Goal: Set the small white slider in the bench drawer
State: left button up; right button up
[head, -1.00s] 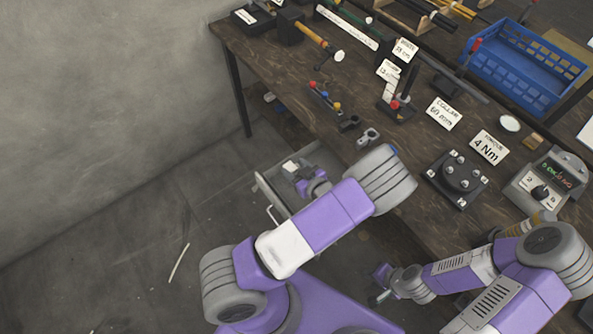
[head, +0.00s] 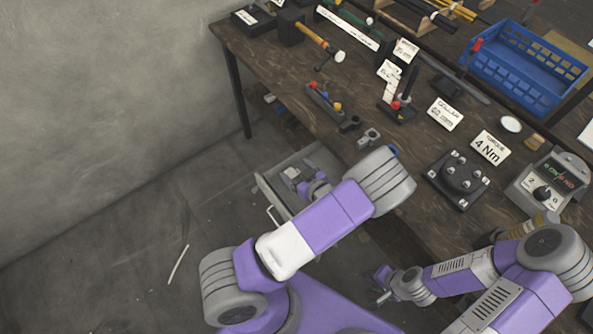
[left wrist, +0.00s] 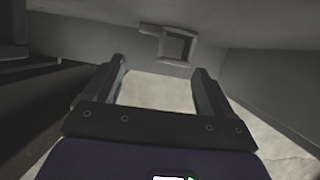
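The bench drawer (head: 268,190) is pulled out under the bench's left part in the head view. My left gripper (head: 297,180) is down at the drawer; in the left wrist view it (left wrist: 160,72) is open, with a clear gap between its fingers. A small pale piece (head: 291,172), possibly the white slider, shows by the fingertips inside the drawer. In the left wrist view a small square grey frame (left wrist: 177,46) is just beyond the fingertips; I cannot tell whether it is the slider. My right gripper (head: 380,285) hangs low in front of the bench, its fingers too small to read.
The bench top (head: 300,75) above the drawer holds a hammer (head: 322,43), a row of coloured knobs (head: 324,98), a black round fixture (head: 461,178) and a blue crate (head: 522,68). Drawer walls (left wrist: 268,90) stand close around my left gripper.

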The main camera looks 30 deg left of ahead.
pick_arm(q)
jog(key=shift+s+f, duration=0.15)
jog(key=shift+f, duration=0.05)
jog(key=shift+r+p, duration=0.4)
jog(key=shift+r, duration=0.1)
jog(key=p+v, duration=0.2)
jog(key=v, duration=0.5)
jog(key=shift+d+r, duration=0.25)
jog(key=shift+r, duration=0.05)
